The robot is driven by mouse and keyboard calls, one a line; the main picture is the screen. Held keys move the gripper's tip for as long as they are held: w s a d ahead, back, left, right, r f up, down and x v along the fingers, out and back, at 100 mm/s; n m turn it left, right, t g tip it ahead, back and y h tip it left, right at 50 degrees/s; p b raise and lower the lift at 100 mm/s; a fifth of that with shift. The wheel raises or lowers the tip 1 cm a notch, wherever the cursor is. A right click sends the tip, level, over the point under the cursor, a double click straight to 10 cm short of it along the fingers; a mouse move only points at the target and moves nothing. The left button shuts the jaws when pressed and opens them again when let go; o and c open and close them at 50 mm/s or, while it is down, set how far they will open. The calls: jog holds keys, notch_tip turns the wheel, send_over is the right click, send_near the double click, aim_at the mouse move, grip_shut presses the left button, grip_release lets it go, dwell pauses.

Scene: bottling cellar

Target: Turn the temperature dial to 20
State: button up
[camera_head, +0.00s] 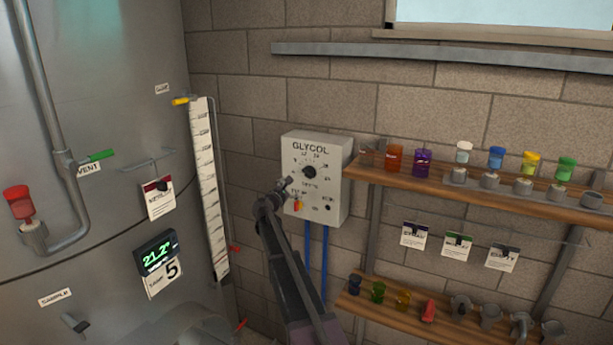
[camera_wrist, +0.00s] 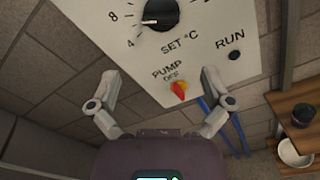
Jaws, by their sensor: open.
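The temperature dial (camera_head: 309,172) is a black round knob on the white GLYCOL control box (camera_head: 335,215) on the brick wall. In the wrist view the dial (camera_wrist: 160,14) sits at the top, partly cut off, above the words SET °C. A pale mark on it points left, between the printed 4 and 8. In the head view my gripper (camera_head: 272,195) is in front of the box's lower left.
A red and yellow pump switch (camera_wrist: 180,90) marked OFF and a dark RUN button (camera_wrist: 234,55) lie below the dial. Blue pipes (camera_head: 316,260) run down from the box. A wooden shelf (camera_head: 430,184) with jars is at right, a steel tank (camera_head: 110,90) at left.

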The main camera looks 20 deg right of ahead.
aim_at(306, 174)
jog(key=x, duration=1.2)
jog(key=shift+w+d, duration=0.3)
jog(key=c, duration=1)
